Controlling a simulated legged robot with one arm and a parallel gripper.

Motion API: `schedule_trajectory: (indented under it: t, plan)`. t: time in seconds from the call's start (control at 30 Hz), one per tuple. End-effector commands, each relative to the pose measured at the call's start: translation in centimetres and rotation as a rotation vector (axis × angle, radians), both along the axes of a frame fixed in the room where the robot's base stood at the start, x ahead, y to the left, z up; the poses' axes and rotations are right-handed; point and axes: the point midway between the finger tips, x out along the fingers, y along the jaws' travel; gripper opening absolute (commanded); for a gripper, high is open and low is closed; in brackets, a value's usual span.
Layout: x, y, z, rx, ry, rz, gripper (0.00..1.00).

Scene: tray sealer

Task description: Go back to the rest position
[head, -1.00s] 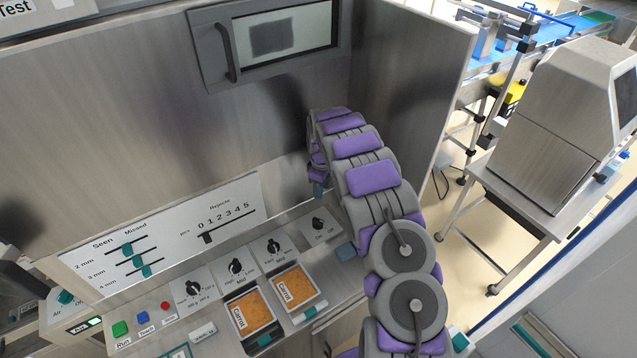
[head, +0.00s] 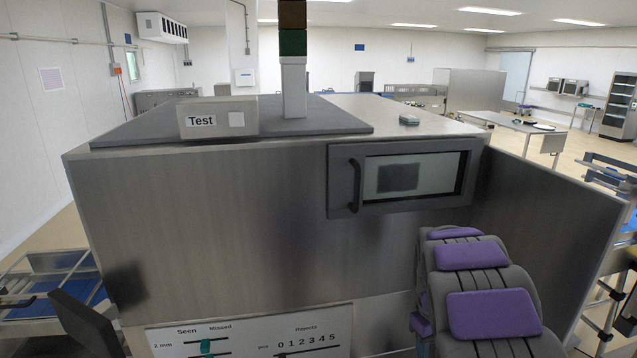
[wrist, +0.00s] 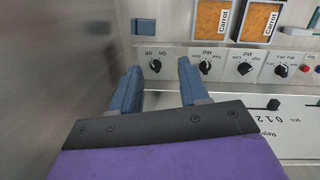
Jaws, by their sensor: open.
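My gripper (wrist: 160,82) shows in the wrist view with its two blue-grey fingers apart and nothing between them. Beyond the fingertips is the control panel with an On/Off knob (wrist: 155,65), a Fast/Mid knob (wrist: 206,66) and a High/Low knob (wrist: 244,68). The fingers look apart from the panel. In the head view my arm rises at the lower right in front of the machine (head: 240,230); the gripper itself is hidden there.
Two orange Carrot cards (wrist: 211,20) sit beside the knobs. A steel side panel (head: 545,220) stands right of my arm. A windowed door with a handle (head: 400,178) is behind it. A box marked Test (head: 218,118) is on top of the machine.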

Motion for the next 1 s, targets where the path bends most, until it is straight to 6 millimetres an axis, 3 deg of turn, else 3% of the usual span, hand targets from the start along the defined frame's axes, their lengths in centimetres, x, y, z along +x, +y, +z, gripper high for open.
schedule_trajectory:
  t: [0.23,0.5,0.73,1.0]
  plan:
    - [-7.3,2.8,3.3,0.001,0.003,-0.119,0.45]
    - [-15.9,6.0,4.9,0.02,0.015,-0.229,0.45]
    - [-23.6,8.7,4.7,0.039,0.029,-0.297,0.45]
    - [-32.0,11.0,3.0,0.055,0.055,-0.348,0.45]
